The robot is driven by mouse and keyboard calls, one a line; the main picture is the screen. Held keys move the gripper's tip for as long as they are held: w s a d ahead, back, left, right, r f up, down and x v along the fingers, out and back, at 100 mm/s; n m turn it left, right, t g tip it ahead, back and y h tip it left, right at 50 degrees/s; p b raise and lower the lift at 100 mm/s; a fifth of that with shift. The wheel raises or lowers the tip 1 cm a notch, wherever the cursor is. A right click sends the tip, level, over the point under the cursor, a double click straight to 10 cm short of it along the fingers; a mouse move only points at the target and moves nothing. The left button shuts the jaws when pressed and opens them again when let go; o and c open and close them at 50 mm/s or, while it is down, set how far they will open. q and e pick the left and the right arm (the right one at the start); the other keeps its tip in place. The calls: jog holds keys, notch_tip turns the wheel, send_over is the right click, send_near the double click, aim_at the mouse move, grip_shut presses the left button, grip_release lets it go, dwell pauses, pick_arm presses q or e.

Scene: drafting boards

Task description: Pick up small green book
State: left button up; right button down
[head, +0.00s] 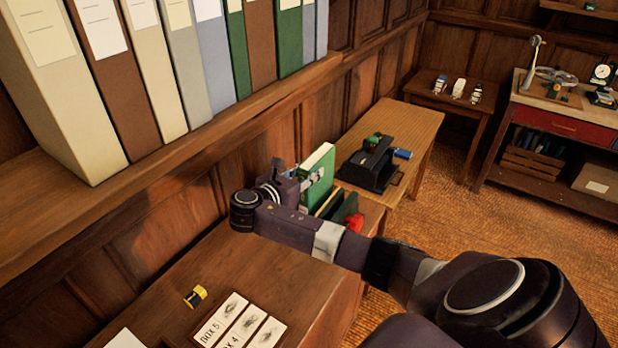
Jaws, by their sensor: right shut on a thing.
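A small green book (319,173) with pale page edges stands upright above the far end of the wooden desk. My right gripper (307,182) is at its left side, shut on it. The arm comes in from the lower right, and the wrist partly covers the desk below the book. I cannot tell whether the book's lower edge touches anything. My left gripper is out of view.
Beside the held book are a dark green item (345,209) and a red object (354,223). A black device (370,165) stands on the side table (418,122) behind. A yellow-black spool (195,296) and box cards (243,325) lie on the near desk. Tall binders (118,85) line the shelf above.

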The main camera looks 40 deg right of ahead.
jog(key=shift+r, duration=4.5)
